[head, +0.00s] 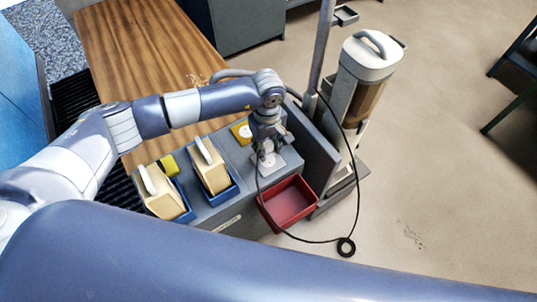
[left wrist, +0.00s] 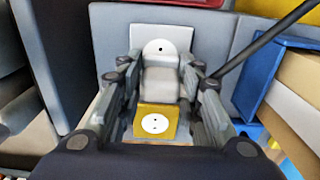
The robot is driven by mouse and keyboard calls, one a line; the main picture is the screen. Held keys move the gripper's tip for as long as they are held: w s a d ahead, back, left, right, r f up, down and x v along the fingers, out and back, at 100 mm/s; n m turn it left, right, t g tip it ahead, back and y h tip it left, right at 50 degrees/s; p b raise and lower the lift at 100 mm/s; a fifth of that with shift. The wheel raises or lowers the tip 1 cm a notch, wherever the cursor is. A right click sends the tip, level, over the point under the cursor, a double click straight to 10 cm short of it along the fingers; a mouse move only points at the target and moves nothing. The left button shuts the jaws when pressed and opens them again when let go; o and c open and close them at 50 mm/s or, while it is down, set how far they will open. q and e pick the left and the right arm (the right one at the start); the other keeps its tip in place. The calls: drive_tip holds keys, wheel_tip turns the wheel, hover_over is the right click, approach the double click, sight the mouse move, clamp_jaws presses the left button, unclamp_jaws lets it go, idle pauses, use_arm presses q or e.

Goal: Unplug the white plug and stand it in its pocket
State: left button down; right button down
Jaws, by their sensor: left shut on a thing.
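My left gripper (head: 268,146) points down at the grey bench top and is shut on the white plug (left wrist: 160,82), which shows as a pale block between the fingers in the left wrist view. Beside the plug is a white plate with a round disc (left wrist: 160,48), also seen under the gripper in the head view (head: 270,162). The fingers hide the plug's lower end, so I cannot tell whether it touches the plate. A yellow plate with a white disc (head: 242,131) lies on the bench farther back; it also shows in the left wrist view (left wrist: 155,122). I cannot pick out the pocket.
A black cable (head: 337,241) hangs from the gripper to the floor on the right. A red bin (head: 288,202) is in front. Two cream cases (head: 162,195) (head: 212,169) stand in blue trays to the left. A tall cream machine (head: 358,95) stands at the right.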

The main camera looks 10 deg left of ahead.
sight(268, 143)
use_arm(q)
drive_tip(key=shift+r, duration=0.65)
drive_tip(key=shift+r+p, duration=0.6)
drive_tip(key=shift+r, duration=0.95)
